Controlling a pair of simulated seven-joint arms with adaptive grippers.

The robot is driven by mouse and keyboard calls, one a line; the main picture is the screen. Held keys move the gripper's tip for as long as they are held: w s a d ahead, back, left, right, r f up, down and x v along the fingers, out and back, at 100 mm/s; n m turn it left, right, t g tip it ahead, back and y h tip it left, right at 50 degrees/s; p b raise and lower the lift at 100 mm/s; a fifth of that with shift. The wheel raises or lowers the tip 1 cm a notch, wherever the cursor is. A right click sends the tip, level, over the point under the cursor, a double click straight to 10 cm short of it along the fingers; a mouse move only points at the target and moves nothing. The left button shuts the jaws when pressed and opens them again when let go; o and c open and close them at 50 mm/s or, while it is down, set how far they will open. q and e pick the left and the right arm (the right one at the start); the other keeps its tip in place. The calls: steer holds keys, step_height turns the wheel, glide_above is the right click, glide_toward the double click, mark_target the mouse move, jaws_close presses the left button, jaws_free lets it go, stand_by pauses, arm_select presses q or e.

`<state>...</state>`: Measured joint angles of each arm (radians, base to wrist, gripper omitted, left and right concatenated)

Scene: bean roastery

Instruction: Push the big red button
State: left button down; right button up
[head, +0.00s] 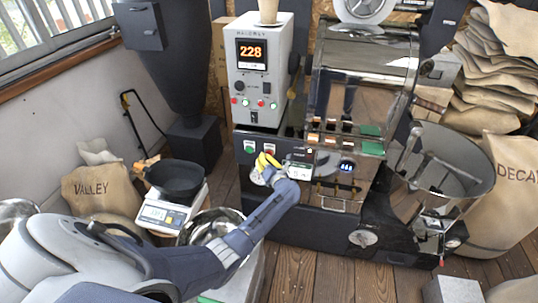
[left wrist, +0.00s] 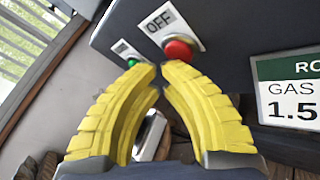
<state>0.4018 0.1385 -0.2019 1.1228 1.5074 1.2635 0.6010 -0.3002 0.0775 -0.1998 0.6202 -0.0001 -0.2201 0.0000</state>
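The big red button (left wrist: 178,50) sits beside a white OFF label on the dark panel in the left wrist view. A smaller-looking green button (left wrist: 132,62) is to its left. In the head view the red button (head: 270,148) shows just above my left gripper (head: 266,162). My left gripper's yellow fingers (left wrist: 160,76) have their tips together or nearly so, with nothing between them. The tips lie just below the red button in the wrist view; whether they touch it I cannot tell. My right gripper is not in view.
The roaster (head: 360,80) stands right of the panel, with a control box (head: 258,75) reading 228 above. A sign (left wrist: 292,95) is beside the red button. A scale (head: 160,215) carries a dark bowl (head: 176,180); a metal bowl (head: 205,228) sits near my left arm.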

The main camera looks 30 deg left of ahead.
arm_select(q)
steer(key=shift+w+a, duration=0.15)
steer(key=shift+w, duration=0.25)
stand_by(0.3)
steer(key=shift+s, duration=0.1)
steer(key=shift+s+d, duration=0.3)
steer(key=shift+s, duration=0.45)
steer(key=shift+s+d, duration=0.25)
steer(key=shift+s, duration=0.55)
steer(key=shift+s+d, duration=0.25)
steer(key=shift+s, duration=0.5)
steer(key=shift+s+d, duration=0.25)
steer(key=shift+s, duration=0.55)
